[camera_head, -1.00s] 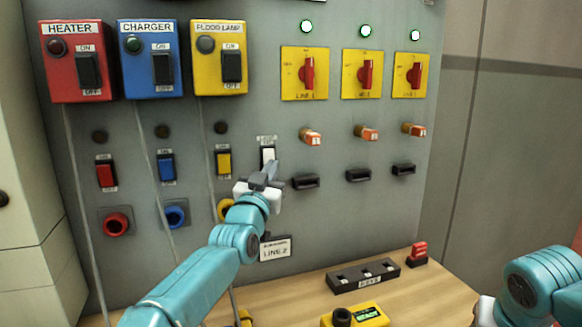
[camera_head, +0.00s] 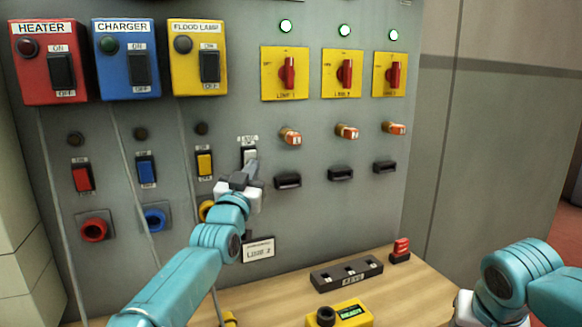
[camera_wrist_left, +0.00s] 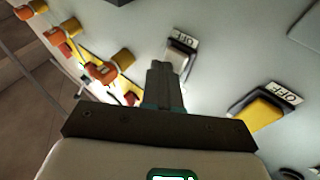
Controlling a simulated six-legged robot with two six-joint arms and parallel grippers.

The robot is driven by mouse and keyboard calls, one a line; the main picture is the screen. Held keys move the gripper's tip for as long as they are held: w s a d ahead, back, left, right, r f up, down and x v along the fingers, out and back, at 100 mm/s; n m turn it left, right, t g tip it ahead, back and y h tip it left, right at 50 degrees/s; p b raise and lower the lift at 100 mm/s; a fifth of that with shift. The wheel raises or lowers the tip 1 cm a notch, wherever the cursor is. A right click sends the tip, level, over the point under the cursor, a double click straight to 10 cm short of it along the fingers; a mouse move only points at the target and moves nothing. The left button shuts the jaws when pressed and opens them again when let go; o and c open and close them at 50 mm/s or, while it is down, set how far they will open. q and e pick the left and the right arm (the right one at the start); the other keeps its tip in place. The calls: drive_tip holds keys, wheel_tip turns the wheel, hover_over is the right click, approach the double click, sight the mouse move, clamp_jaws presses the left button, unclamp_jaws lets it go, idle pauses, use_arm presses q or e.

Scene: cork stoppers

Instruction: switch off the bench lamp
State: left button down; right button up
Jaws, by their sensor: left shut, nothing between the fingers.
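The small white rocker switch (camera_head: 250,156) sits on the grey panel, right of a yellow rocker switch (camera_head: 204,163), with a small label above it. In the left wrist view the white switch (camera_wrist_left: 179,61) has an OFF label beside it. My left gripper (camera_head: 246,174) is shut and empty, its tips at the lower part of the white switch. In the left wrist view its closed fingers (camera_wrist_left: 166,66) overlap the switch's edge; I cannot tell whether they touch it. My right arm shows at the lower right, but its fingers are out of view.
Orange-tagged knobs (camera_head: 291,137) and black handles (camera_head: 288,180) are to the right. HEATER (camera_head: 48,88), CHARGER (camera_head: 113,83) and FLOOD LAMP (camera_head: 184,80) boxes hang above left. A black rack (camera_head: 347,275) and yellow device (camera_head: 340,313) stand on the wooden bench (camera_head: 260,301).

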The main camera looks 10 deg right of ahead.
use_arm(q)
drive_tip(key=shift+s, duration=0.1)
drive_tip(key=shift+s+d+r, duration=0.15)
drive_tip(key=shift+s+d, duration=0.05)
drive_tip(key=shift+s, duration=0.55)
drive_tip(key=shift+w, duration=0.1)
drive_tip(key=shift+s+d+r, duration=0.15)
drive_tip(key=shift+s+d, duration=0.05)
drive_tip(key=shift+s, duration=0.6)
drive_tip(key=shift+s+d+r, duration=0.15)
drive_tip(key=shift+s+d, duration=0.1)
drive_tip(key=shift+s, duration=0.6)
drive_tip(key=shift+s+d+r, duration=0.15)
drive_tip(key=shift+s+d, duration=0.05)
drive_tip(key=shift+s, duration=0.6)
